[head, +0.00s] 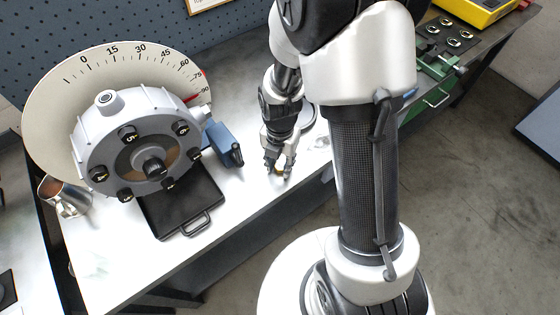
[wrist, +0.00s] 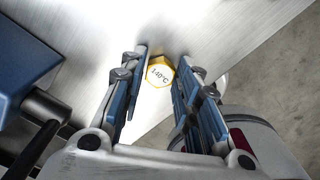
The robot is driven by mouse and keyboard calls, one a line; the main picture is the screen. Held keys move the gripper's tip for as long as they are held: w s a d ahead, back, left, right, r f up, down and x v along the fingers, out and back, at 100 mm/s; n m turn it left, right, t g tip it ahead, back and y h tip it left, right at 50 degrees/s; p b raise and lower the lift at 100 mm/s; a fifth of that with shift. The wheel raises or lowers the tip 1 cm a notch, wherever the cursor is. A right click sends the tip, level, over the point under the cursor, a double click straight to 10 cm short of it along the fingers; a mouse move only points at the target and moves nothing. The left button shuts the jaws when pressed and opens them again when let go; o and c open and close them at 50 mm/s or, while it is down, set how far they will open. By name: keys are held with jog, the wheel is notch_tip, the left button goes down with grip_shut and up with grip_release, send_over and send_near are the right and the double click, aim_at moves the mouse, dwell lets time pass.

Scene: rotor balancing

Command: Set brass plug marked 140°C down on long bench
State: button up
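The brass plug (wrist: 159,73) shows in the wrist view as a gold hexagonal rim around a white face marked 140°C. It sits between the tips of my gripper (wrist: 162,62), which is shut on it. In the head view the plug is a small yellow spot (head: 279,171) at the tips of my gripper (head: 279,168), low over the long bench (head: 245,195) near its front edge. I cannot tell whether the plug touches the bench top. The bench is pale, brushed metal.
A grey rotor with numbered sockets (head: 135,145) stands at the left before a round angle scale (head: 45,110). A blue block (head: 222,143), a black tray (head: 180,205) and a metal cup (head: 65,195) are near it. The bench top ahead of the tray is clear.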

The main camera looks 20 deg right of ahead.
jog(key=shift+o, duration=1.2)
jog(key=shift+r, duration=0.15)
notch_tip(320, 180, up, 12)
jog(key=f+p, duration=0.1)
jog(key=p, duration=0.4)
notch_tip(320, 180, up, 8)
jog(key=r+m+t, duration=0.1)
jog(key=m, duration=0.5)
send_over(280, 166)
jog(key=s, duration=0.2)
jog(key=s+r+m+t, duration=0.3)
jog(key=s+r+m, duration=0.7)
jog(key=m, duration=1.1)
jog(key=s, duration=0.3)
jog(key=shift+r+m+t, duration=0.3)
